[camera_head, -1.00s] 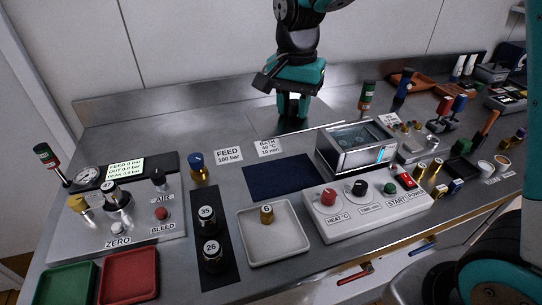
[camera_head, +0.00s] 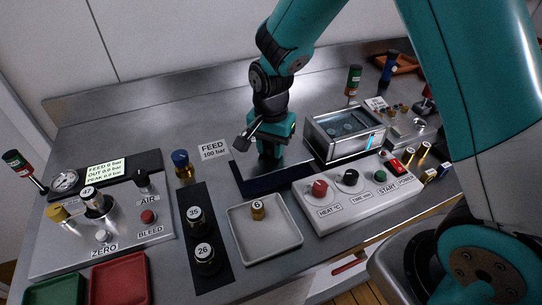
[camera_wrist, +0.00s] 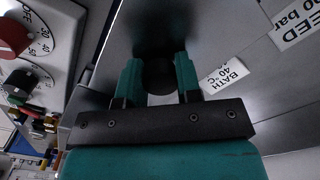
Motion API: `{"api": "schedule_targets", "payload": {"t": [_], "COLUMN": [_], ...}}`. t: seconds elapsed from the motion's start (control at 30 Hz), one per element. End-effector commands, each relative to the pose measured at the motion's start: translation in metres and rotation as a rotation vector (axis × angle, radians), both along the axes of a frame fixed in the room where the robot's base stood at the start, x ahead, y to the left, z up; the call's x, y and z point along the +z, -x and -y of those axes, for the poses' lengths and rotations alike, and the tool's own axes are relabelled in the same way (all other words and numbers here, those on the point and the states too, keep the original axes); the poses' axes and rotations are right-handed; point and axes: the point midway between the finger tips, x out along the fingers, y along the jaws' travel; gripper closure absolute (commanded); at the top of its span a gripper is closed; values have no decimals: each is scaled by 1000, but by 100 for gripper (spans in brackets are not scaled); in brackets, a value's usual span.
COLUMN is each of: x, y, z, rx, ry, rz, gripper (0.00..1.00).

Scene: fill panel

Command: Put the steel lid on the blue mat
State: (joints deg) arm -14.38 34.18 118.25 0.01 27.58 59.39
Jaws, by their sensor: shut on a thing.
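My gripper (camera_head: 269,152) is over the blue mat and points down. In the wrist view its fingers (camera_wrist: 158,82) are shut on a dark round knob (camera_wrist: 158,72). The steel lid (camera_head: 248,167) shows as a flat grey plate under the gripper, above or on the mat. I cannot tell whether it touches the mat. The dark blue mat (camera_head: 262,188) shows along its left and front edges; the rest is hidden by the lid and gripper.
The bath (camera_head: 344,132) stands just right of the mat, with its control panel (camera_head: 345,195) in front. A white tray (camera_head: 262,243) with brass weight 6 is in front of the mat. A blue-topped brass piece (camera_head: 182,165) stands left.

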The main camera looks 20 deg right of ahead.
Motion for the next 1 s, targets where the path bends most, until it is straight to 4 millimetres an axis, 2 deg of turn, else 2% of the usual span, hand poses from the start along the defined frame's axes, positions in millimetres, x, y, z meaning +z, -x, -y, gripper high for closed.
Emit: {"api": "schedule_targets", "payload": {"t": [0.3, 0.67, 0.7, 0.8, 1.0], "x": [-38, -43, -42, -42, -42], "y": [0, 0, 0, 0, 0], "z": [0, 0, 0, 0, 0], "rx": [0, 0, 0, 0, 0], "ry": [0, 0, 0, 0, -1], "rz": [-1, 1, 1, 1, 1], "gripper": [96, 96, 63, 43, 43]}}
